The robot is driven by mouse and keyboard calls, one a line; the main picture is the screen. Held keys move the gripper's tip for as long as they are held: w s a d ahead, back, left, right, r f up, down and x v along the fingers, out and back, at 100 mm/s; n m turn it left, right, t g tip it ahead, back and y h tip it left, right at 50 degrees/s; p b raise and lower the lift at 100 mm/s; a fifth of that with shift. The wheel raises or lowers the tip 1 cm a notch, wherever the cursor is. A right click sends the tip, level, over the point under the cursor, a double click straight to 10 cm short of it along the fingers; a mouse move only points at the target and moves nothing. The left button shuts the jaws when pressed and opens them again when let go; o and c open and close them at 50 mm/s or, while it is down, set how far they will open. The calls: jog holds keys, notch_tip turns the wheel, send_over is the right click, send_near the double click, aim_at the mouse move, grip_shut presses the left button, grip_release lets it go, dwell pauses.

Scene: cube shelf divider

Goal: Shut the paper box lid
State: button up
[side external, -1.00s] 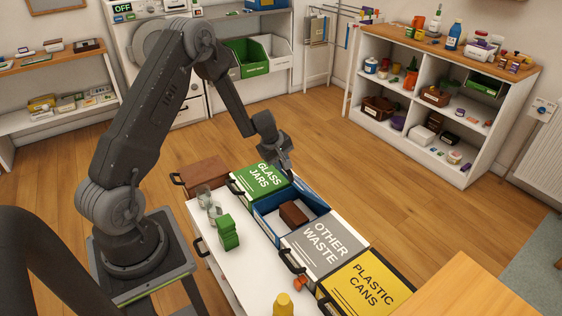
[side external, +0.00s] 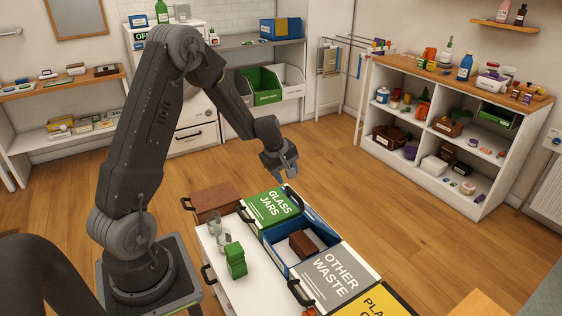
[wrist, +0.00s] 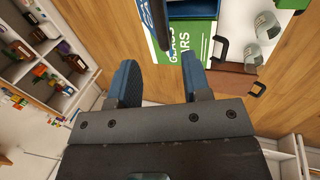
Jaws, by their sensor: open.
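The blue paper box (side external: 267,249) stands open between the green and grey bins, with a brown block (side external: 303,244) inside. Its raised blue lid shows as a thin strip (side external: 318,219) along the far side. In the wrist view the lid (wrist: 151,18) is a blue panel with white marks, near the top. My gripper (side external: 290,174) is open and empty. It is in the air beyond the green glass jars lid, apart from the paper lid. In the wrist view its two blue-grey fingers (wrist: 162,82) are spread, with the floor between them.
The green glass jars lid (side external: 277,206) and grey other waste lid (side external: 337,275) are flat on either side. A yellow bin (side external: 376,304) is partly cut off. A green block (side external: 235,261) and glass jars (side external: 217,232) stand on the white top. Floor beyond the bins is clear.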

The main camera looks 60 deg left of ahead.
jog(key=v, duration=0.5)
jog(key=shift+s+r, duration=0.1)
jog(key=shift+r, duration=0.05)
jog(key=shift+w+m, duration=0.3)
jog(key=shift+m, duration=0.1)
jog(key=shift+c, duration=1.3)
jog(key=w+m+g, duration=0.1)
jog(key=w+m, duration=0.1)
jog(key=m, duration=0.2)
jog(key=w+m, duration=0.2)
jog(key=m, duration=0.3)
jog(key=w+r+m+g, duration=0.1)
jog(key=w+m, duration=0.2)
jog(key=m, duration=0.1)
jog(key=shift+d+g, duration=0.1)
jog(key=shift+g, duration=0.2)
grip_shut()
jog(key=m+g, duration=0.1)
jog(key=m, duration=0.3)
send_over(296, 202)
jog(key=w, duration=0.1)
notch_tip(296, 202, down, 11)
jog(key=shift+w+f, duration=0.1)
jog(key=shift+f, duration=0.05)
jog(key=shift+s+f, duration=0.5)
jog(key=shift+f, duration=0.1)
